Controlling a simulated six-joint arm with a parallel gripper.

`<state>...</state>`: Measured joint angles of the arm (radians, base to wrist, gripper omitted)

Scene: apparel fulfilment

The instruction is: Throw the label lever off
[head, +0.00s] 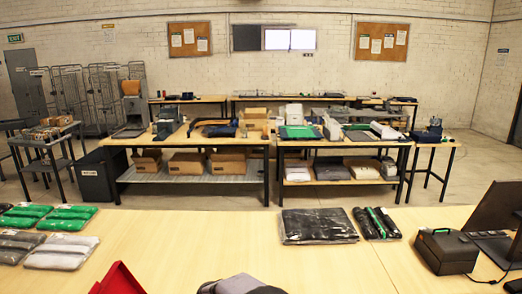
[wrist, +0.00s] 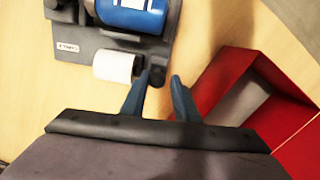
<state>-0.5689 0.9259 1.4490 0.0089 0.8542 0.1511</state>
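In the wrist view a grey label unit (wrist: 90,30) lies on a light wood table, with a blue cylinder (wrist: 130,14), a white roll (wrist: 114,66) and a small white tag (wrist: 68,47) whose print is too small to read surely. A dark rounded piece (wrist: 155,76) at its lower right corner may be the lever. My gripper (wrist: 162,77) has its two blue fingers apart. The left fingertip is close beside the dark piece and the right one is over bare wood. I cannot tell whether they touch it. The label unit cannot be made out in the head view.
A red open bin (wrist: 225,85) is just right of the fingers; a red edge (head: 118,280) shows in the head view. Green packets (head: 70,212), a black bag (head: 318,226), dark rolls (head: 376,223) and a black device (head: 446,250) lie on the near table. Its middle is clear.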

